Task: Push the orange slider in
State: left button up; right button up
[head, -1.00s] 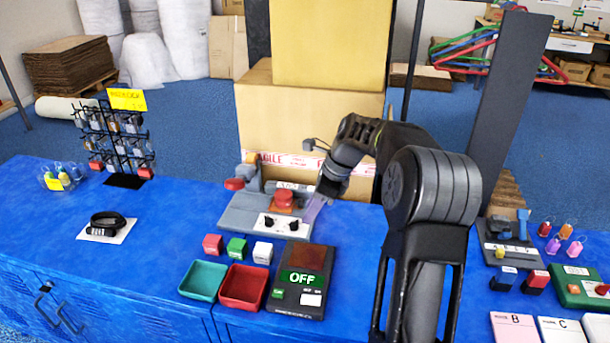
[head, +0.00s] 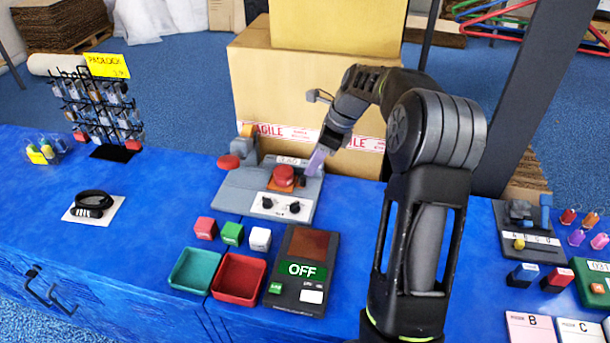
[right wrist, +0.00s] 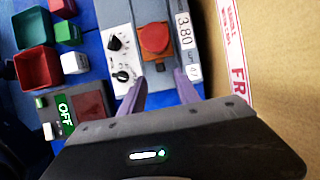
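A grey control panel (head: 230,190) stands at the back of the blue table. On it, a red mushroom button (head: 283,175) sits over an orange piece (head: 284,187), which looks like the slider. In the right wrist view the orange slider (right wrist: 156,59) shows just beyond my fingertips, partly covered by the red button (right wrist: 155,38). My right gripper (head: 316,161) is at the panel's right end; its purple-grey fingers stand apart in the right wrist view (right wrist: 162,82), with nothing visibly held. Contact with the slider cannot be told. My left gripper is not in view.
A cardboard box (head: 245,90) stands close behind the panel. Two dark knobs on a white plate (head: 281,208) are in front of the button. Small cubes, a teal tray (head: 176,285), a red tray (head: 215,292) and a box reading OFF (head: 290,307) lie nearer.

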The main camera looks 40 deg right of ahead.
aim_at(303, 179)
jog(key=x, duration=0.6)
jog(key=shift+w+f, duration=0.1)
jog(key=shift+f, duration=0.25)
jog(key=shift+a, duration=0.1)
jog(key=shift+c, duration=0.6)
grip_shut()
dwell(0.4)
